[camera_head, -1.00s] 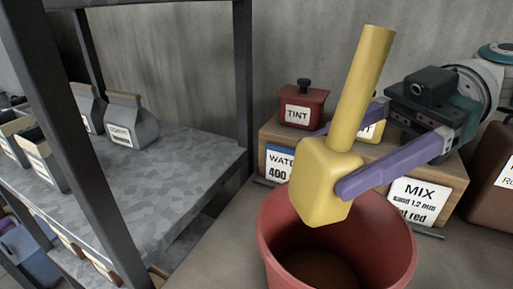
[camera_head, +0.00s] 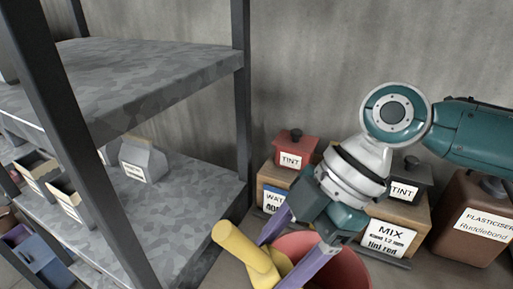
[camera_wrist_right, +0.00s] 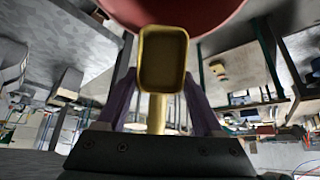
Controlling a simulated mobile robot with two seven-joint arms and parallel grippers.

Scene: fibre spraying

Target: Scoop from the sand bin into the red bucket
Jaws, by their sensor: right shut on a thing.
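The yellow scoop (camera_head: 243,249) is in my right gripper (camera_head: 281,263), which is shut on it. In the head view the scoop is tilted, with its handle toward the left, at the left rim of the red bucket (camera_head: 345,268). The bucket is cut by the lower edge and partly hidden behind the gripper. In the right wrist view the scoop's open, brownish hollow (camera_wrist_right: 163,60) faces the camera, with the red bucket (camera_wrist_right: 185,10) above it in the picture. I cannot tell whether it holds anything. I cannot make out a sand bin. My left gripper is not in view.
A brown PLASTICISER container (camera_head: 475,220) stands at the right. A metal shelf (camera_head: 190,185) with posts, bags and small open bins fills the left.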

